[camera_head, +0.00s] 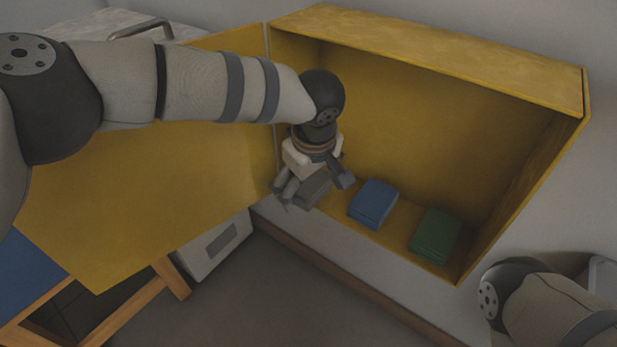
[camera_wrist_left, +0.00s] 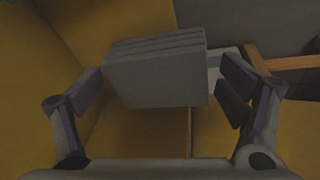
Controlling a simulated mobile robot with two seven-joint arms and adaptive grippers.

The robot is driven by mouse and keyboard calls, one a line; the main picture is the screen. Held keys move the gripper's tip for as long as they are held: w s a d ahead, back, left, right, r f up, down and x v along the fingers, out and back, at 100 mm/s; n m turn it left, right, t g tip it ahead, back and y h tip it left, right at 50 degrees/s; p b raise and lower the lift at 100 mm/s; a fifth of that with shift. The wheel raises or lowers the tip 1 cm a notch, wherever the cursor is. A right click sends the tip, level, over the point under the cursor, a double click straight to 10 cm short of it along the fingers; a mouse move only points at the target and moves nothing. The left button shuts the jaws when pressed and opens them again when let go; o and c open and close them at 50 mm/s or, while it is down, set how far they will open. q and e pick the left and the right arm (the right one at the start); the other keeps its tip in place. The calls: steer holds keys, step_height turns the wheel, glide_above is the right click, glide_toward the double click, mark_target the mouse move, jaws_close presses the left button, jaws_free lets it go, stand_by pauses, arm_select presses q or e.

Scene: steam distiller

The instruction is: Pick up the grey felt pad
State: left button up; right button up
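The grey felt pad (camera_head: 314,189) is a stack of grey layers at the left end of the yellow cabinet's floor. My left gripper (camera_head: 316,187) is at the pad, with one finger on each side of it. In the left wrist view the pad (camera_wrist_left: 157,78) lies between the two fingers of the gripper (camera_wrist_left: 165,92). The left finger is at or very near the pad's edge, and a small gap shows at the right finger. The gripper is open. The gripper partly hides the pad in the head view. My right gripper is not visible.
A blue pad (camera_head: 373,204) and a green pad (camera_head: 435,234) lie to the right in the yellow cabinet (camera_head: 430,75). Its open door (camera_head: 150,190) extends left. A whitish appliance (camera_head: 214,247) and a wooden frame (camera_head: 135,308) are below the door.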

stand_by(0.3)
arm_select(q)
steer(key=v, duration=1.2)
